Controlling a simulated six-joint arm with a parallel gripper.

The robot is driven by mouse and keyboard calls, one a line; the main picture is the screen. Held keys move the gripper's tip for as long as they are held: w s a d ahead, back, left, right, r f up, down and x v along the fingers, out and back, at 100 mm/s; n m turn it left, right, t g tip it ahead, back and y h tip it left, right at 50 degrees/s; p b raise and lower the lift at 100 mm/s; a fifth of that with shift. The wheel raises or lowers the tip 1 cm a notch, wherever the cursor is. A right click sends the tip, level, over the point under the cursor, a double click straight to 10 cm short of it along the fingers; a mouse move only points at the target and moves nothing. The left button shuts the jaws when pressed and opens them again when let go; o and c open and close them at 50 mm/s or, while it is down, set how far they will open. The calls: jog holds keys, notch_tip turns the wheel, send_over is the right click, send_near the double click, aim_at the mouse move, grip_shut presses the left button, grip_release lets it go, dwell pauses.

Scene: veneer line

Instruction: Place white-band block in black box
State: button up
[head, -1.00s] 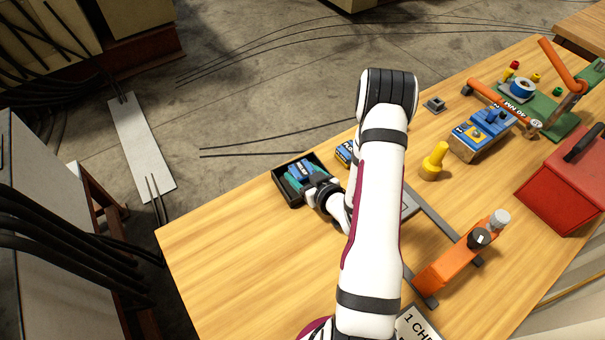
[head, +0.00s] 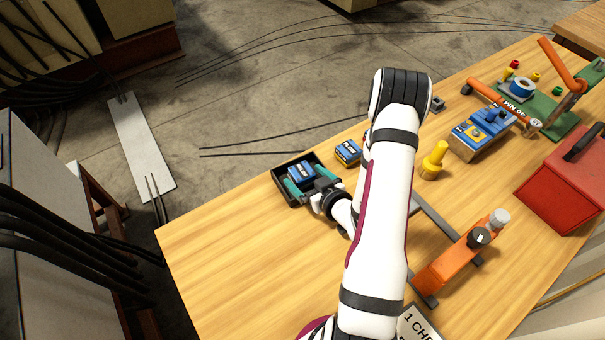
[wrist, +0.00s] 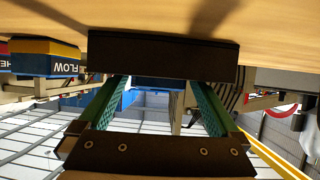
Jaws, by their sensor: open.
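The black box (head: 283,193) is an open, low tray near the left edge of the wooden table. A blue block (head: 302,174) with a dark labelled top sits in it; its band is too small to make out. My gripper (head: 306,179) is open, with one teal finger on each side of that block. The wrist view shows the teal fingers (wrist: 160,95) apart, the black box's dark wall (wrist: 163,55) across them and a strip of blue block (wrist: 150,83) behind. Whether the fingers touch the block cannot be told.
A blue block marked FLOW with a yellow band (head: 347,151) stands right of the box; it also shows in the wrist view (wrist: 45,62). A yellow knob (head: 433,162), orange fixture (head: 455,263) and red toolbox (head: 565,185) lie further right. The table's front left is clear.

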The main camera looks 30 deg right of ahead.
aim_at(308, 179)
jog(key=v, duration=0.5)
jog(key=r+g, duration=0.1)
jog(key=g, duration=0.1)
jog(key=w+r+g+h, duration=0.1)
jog(key=g, duration=0.1)
jog(key=shift+d+r+m, duration=0.2)
jog(key=shift+r+m, duration=0.1)
jog(key=s+a+r+m+g+y, duration=0.1)
jog(key=s+a+r+g, duration=0.3)
jog(key=s+a+r, duration=0.4)
jog(key=s+a+r+m+g+y, duration=0.2)
jog(key=s+a+r+g, duration=0.3)
jog(key=s+a, duration=0.7)
notch_tip(308, 179, up, 3)
jog(key=shift+a+f+m+y, duration=0.15)
jog(key=shift+a+m+y, duration=0.15)
jog(key=shift+a+m, duration=0.5)
